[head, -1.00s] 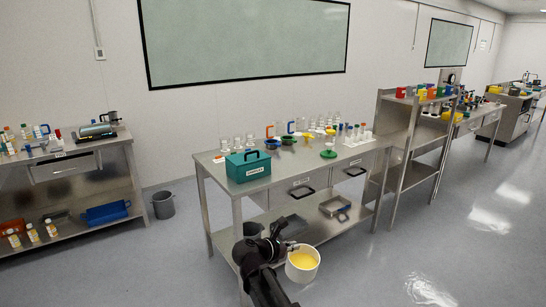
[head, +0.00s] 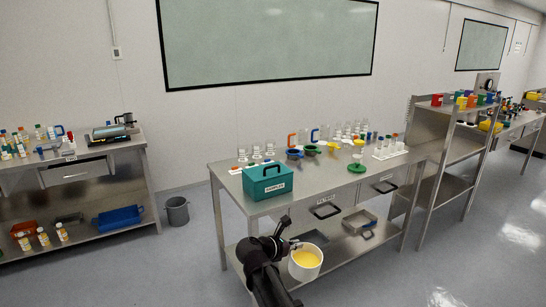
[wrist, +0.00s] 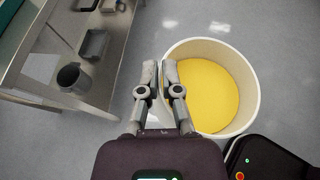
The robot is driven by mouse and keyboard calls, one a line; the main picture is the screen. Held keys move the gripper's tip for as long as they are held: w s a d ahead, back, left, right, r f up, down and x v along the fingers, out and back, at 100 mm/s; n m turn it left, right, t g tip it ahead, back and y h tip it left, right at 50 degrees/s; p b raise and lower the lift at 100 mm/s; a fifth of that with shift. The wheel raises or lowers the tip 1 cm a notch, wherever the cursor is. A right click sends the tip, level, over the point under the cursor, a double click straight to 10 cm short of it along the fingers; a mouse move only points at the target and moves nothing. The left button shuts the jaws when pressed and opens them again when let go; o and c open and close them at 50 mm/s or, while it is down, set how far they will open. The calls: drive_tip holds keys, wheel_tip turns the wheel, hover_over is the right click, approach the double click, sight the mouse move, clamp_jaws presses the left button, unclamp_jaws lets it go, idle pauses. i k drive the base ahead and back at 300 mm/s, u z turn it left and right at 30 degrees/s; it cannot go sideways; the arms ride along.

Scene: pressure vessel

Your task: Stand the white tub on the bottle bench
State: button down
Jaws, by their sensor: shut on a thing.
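The white tub (head: 304,273) is round and open-topped, with yellow contents. It hangs upright above the floor in front of the middle bench, and fills the right of the wrist view (wrist: 250,78). My gripper (head: 292,246) is at the tub's left side, shut on it; in the wrist view the two fingers (wrist: 159,78) stand close together at its left rim. The exact grip is partly hidden. The left bench (head: 110,160) carries several bottles on its top and lower shelf. No label shows which bench is the bottle bench.
The middle bench (head: 232,183) holds a teal box (head: 268,184), glassware, funnels and a green stand; trays lie on its lower shelf. A grey bin (head: 177,211) stands between the benches. A shelving unit (head: 425,150) stands to the right. The floor at front left is clear.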

sight(333, 173)
drive_tip(key=z, duration=0.15)
drive_tip(key=i, duration=1.35)
drive_tip(key=z, duration=0.45)
drive_tip(key=i, duration=0.7)
drive_tip(key=z, duration=0.25)
